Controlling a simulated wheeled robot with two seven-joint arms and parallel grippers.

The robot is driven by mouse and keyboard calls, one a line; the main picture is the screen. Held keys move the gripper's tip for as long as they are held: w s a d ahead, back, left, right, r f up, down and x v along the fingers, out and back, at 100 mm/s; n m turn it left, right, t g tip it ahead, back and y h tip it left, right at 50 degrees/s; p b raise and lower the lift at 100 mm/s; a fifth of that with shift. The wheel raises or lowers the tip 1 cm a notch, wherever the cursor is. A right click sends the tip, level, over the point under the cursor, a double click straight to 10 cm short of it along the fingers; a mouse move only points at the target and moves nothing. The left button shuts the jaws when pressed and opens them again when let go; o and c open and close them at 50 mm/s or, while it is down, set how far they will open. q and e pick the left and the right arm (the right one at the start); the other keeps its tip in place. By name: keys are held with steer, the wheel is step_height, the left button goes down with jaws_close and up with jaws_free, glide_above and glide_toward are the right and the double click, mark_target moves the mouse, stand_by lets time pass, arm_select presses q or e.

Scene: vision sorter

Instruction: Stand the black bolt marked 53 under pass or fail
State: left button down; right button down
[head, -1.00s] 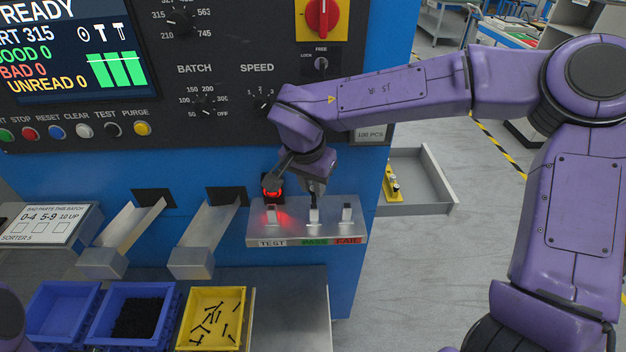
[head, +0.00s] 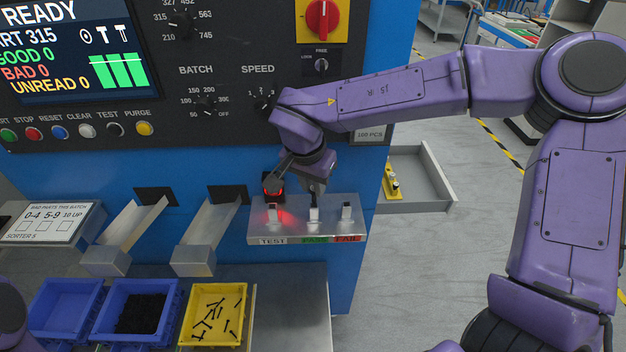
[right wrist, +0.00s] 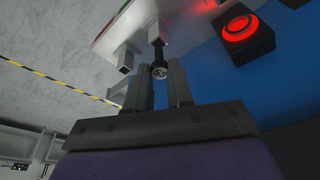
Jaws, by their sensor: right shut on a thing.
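My right gripper (head: 317,190) is just above the middle holder (head: 314,215), marked PASS, on the grey ledge (head: 258,230). In the right wrist view my right gripper (right wrist: 161,75) is shut on a black bolt (right wrist: 159,71), whose round head faces the camera. Its shaft points away toward the ledge, close to a metal holder; I cannot tell whether it is in the holder. The number on the bolt is not readable. The TEST holder (head: 272,213) and the FAIL holder (head: 347,211) stand on either side. My left gripper is not in view.
A red-lit sensor (head: 272,187) sits behind the TEST holder, close to my right gripper. A yellow bin (head: 216,290) with several black bolts and two blue bins (head: 65,307) stand below. Two metal chutes (head: 194,258) are at left. An open grey drawer (head: 425,203) is at right.

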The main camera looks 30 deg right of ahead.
mark_target(312, 191)
steer(key=shift+s+a+x, duration=0.1)
steer(key=shift+a+x, duration=0.05)
steer(key=shift+x, duration=0.7)
steer(key=shift+s+a+x, duration=0.15)
steer(key=shift+x, duration=0.65)
steer(key=shift+f, duration=0.1)
steer(key=c, duration=0.5)
jaws_free()
steer(key=p+v, duration=0.3)
steer(key=shift+w+d, duration=0.2)
steer(key=shift+d, duration=0.05)
steer(key=shift+d+p+v, duration=0.1)
steer(key=shift+p+v, duration=0.25)
steer(key=shift+v, duration=0.3)
steer(key=shift+d+p+v, duration=0.15)
steer(key=shift+p+v, duration=0.15)
steer(key=shift+v, duration=0.3)
steer(key=shift+w+r, duration=0.15)
steer(key=shift+r, duration=1.25)
